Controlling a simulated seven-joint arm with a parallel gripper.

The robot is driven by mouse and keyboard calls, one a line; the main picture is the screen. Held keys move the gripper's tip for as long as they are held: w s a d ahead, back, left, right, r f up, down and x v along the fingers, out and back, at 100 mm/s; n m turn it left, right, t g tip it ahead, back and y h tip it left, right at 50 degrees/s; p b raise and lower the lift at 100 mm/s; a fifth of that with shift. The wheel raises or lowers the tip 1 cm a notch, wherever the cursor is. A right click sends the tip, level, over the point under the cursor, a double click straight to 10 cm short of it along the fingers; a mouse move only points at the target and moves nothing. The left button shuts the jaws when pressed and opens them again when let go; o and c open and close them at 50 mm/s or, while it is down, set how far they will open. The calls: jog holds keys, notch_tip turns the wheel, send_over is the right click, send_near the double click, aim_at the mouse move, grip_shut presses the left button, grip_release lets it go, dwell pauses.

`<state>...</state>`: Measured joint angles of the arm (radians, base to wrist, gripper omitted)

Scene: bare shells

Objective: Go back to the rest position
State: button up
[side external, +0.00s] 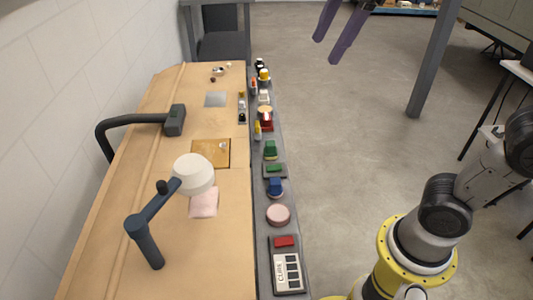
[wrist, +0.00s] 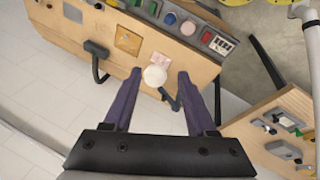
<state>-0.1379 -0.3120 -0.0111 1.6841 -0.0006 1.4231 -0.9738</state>
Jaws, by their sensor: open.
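My gripper (side external: 328,50) is at the top of the side external view, high over the grey floor and to the right of the bench. Its two purple fingers are spread apart with nothing between them. In the wrist view the open fingers (wrist: 159,75) frame the bench from a distance and touch nothing. The wooden bench (side external: 120,235) stands along the white wall. No rest position marker is visible.
On the bench are a lamp with a white head (side external: 194,174), a dark bent handle (side external: 130,121), a pink cloth (side external: 204,204) and a tan square plate (side external: 211,153). A grey ledge (side external: 262,215) carries several coloured controls and a keypad (side external: 287,271). The floor (side external: 350,140) is clear.

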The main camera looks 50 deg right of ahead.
jog(key=s+d+f+m, duration=0.2)
jog(key=s+f+m, duration=0.3)
jog(key=f, duration=0.3)
jog(key=s+d+f+m+t, duration=0.1)
jog(key=s+f+m, duration=0.4)
jog(key=f+m, duration=0.2)
jog(key=shift+d+f+m+h, duration=0.3)
jog(key=shift+d+f+m, duration=0.1)
jog(key=shift+f, duration=0.65)
